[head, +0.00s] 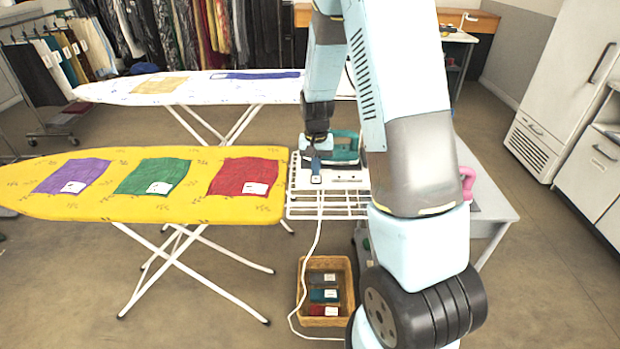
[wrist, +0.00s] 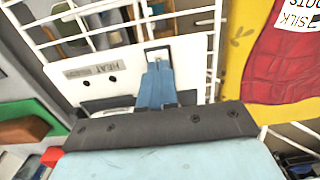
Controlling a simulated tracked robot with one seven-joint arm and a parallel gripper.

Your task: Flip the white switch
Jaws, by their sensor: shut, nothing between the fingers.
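A white plate (head: 333,179) lies on the wire rack at the right end of the yellow ironing board. In the wrist view the plate (wrist: 112,85) has a label strip, partly legible as "HEAT", and dark screw heads. My gripper (head: 316,178) reaches down over the plate from above. In the wrist view its blue fingers (wrist: 157,75) are shut, with nothing held. A small pale piece shows right at the fingertips; I cannot tell if it is the white switch or if the fingers touch it. The fingers and gripper body hide part of the plate.
A teal iron (head: 345,147) stands just behind the plate. A white cord (head: 312,262) runs down past a wicker basket (head: 303,283). The yellow ironing board (head: 60,208) carries purple, green and red cloths. A pink-handled object (head: 467,182) is on the grey table at right.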

